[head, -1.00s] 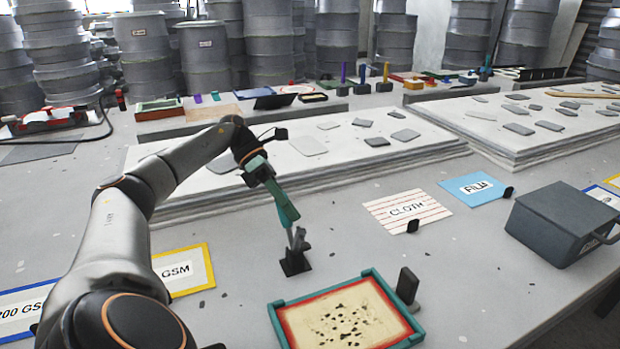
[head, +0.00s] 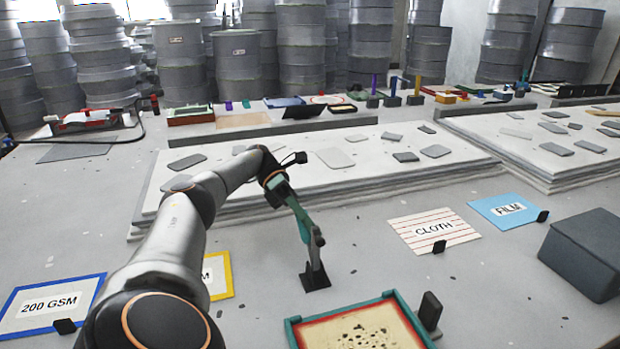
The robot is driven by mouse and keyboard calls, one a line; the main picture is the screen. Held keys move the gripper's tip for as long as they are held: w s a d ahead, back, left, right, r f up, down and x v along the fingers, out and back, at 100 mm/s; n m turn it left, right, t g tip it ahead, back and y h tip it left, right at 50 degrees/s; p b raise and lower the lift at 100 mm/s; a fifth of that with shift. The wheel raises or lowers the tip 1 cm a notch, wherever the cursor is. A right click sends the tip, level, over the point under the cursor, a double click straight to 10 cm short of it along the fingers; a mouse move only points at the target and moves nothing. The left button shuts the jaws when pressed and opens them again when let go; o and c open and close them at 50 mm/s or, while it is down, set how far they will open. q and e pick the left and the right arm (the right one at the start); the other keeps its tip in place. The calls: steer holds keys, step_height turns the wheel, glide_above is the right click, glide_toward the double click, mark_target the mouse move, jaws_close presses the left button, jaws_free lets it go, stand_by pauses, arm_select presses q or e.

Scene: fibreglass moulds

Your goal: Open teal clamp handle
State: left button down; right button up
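My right gripper is not in view.
A teal-framed tray (head: 292,333) lies in front of the clamp, with a dark block (head: 430,310) beside it. A CLOTH card (head: 433,231) and a dark grey box (head: 590,252) are to the right. A layered white slab (head: 375,180) lies behind.

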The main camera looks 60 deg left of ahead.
arm_select(q)
steer(key=c, duration=0.6)
jaws_free()
step_height(320, 180, up, 3)
steer(key=shift+r+p, duration=0.2)
steer(key=shift+p, duration=0.35)
steer(key=s+d+r+b, duration=0.1)
steer(key=s+d+r, duration=0.7)
steer(key=d, duration=0.3)
steer(key=shift+s+d+r, duration=0.15)
steer(key=shift+s+r, duration=0.1)
steer(key=shift+r, duration=0.55)
steer(key=shift+w, duration=0.1)
